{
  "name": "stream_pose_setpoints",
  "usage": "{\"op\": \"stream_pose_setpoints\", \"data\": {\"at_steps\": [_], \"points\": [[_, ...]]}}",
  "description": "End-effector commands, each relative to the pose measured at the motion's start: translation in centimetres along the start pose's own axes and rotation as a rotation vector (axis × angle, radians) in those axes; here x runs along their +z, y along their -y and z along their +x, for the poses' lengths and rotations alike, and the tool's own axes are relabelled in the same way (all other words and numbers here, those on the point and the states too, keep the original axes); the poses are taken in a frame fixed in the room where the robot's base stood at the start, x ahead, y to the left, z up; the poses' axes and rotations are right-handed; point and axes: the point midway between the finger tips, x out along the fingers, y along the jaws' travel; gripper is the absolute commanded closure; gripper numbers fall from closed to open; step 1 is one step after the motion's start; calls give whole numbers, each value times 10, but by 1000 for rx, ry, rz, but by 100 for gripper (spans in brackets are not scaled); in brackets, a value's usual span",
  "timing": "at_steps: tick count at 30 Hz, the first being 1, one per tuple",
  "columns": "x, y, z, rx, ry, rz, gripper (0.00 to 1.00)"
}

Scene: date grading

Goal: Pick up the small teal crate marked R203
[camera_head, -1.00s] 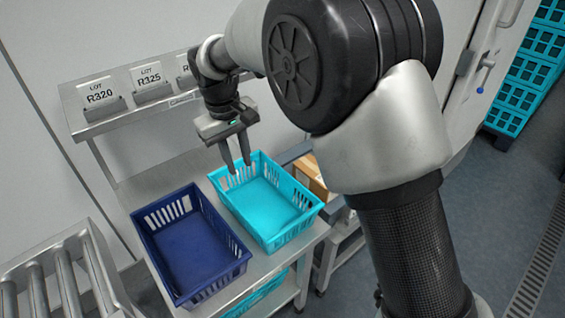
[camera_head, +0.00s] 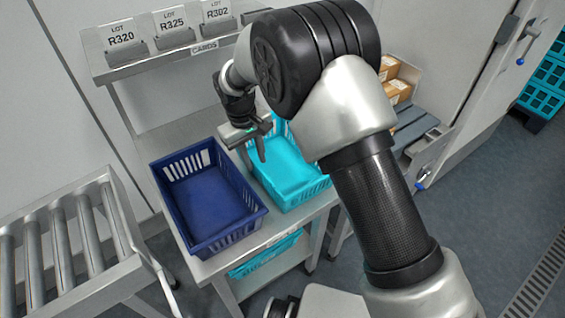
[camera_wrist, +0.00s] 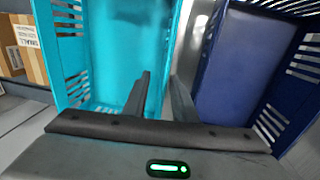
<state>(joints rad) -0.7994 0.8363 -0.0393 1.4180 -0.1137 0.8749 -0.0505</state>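A teal crate (camera_head: 312,188) with slotted walls stands on the steel stand, right of a dark blue crate (camera_head: 258,216). I see no R203 mark on it. My gripper (camera_head: 260,150) points down at the teal crate's left side, near the blue crate. In the wrist view my gripper (camera_wrist: 160,88) has its two fingers apart, with the teal crate's (camera_wrist: 72,60) side wall between or just beyond them. I cannot tell whether they touch it. The blue crate (camera_wrist: 235,70) is to the right there. My arm hides part of the teal crate.
A shelf of lot cards (camera_head: 122,38) reading R320, R325 and R302 is behind. A roller conveyor (camera_head: 65,250) is at left. Another teal crate (camera_head: 265,258) sits on the lower shelf. Cardboard boxes (camera_head: 398,92) stand at right, and stacked teal crates (camera_head: 545,85) farther off.

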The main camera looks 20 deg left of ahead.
Motion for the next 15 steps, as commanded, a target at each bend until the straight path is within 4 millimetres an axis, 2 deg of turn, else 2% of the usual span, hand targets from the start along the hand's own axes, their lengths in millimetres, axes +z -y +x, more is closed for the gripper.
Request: {"op": "stream_pose_setpoints", "data": {"at_steps": [10, 15], "points": [[6, 5, 45, 1, 4, 0, 75], [5, 5, 51, 0, 1, 0, 75]]}}
